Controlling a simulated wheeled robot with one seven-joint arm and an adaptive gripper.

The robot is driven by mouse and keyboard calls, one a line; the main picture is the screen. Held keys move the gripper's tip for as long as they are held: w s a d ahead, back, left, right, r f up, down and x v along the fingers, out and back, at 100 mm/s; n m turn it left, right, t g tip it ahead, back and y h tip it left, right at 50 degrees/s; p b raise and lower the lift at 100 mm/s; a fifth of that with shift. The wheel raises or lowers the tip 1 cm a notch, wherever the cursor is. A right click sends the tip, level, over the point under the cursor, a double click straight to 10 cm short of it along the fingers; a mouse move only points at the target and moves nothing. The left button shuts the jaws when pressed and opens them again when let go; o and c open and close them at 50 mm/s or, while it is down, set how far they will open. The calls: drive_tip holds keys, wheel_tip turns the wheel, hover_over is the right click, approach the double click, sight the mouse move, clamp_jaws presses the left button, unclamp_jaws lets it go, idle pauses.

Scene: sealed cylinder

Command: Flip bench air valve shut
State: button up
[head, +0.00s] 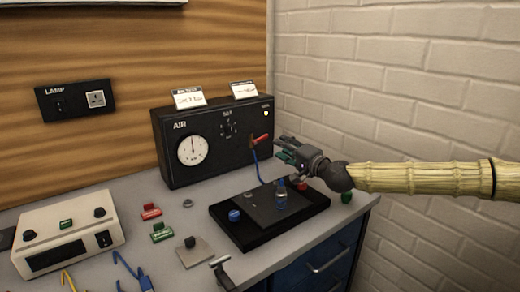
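The bench air valve is a red lever (261,139) on the front of the black AIR box (215,165), at its lower right. The lever points up and to the right, with a blue hose (257,168) hanging below it. A round white gauge (192,150) is on the left of the box, its needle near upright. My gripper (283,147) is just right of the lever and appears apart from it. Its dark fingers point left towards the box. The fingers look spread, with nothing visible between them, though they are small in view.
A black tray (237,237) with a small clear and blue cylinder (281,194) and a blue cap (234,215) lies below my gripper. A cream instrument (67,237), red and green blocks and tools occupy the bench's left and front. A brick wall (420,80) is at right.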

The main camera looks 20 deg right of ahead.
sight(265, 138)
drive_tip(key=shift+d+x, duration=0.15)
drive_tip(key=shift+x, duration=2.55)
drive_tip(key=shift+d+x, duration=0.15)
drive_tip(key=shift+x, duration=2.5)
drive_tip(key=shift+w+f, duration=0.1)
drive_tip(key=shift+f, duration=0.1)
drive_tip(key=shift+c, duration=0.4)
clamp_jaws()
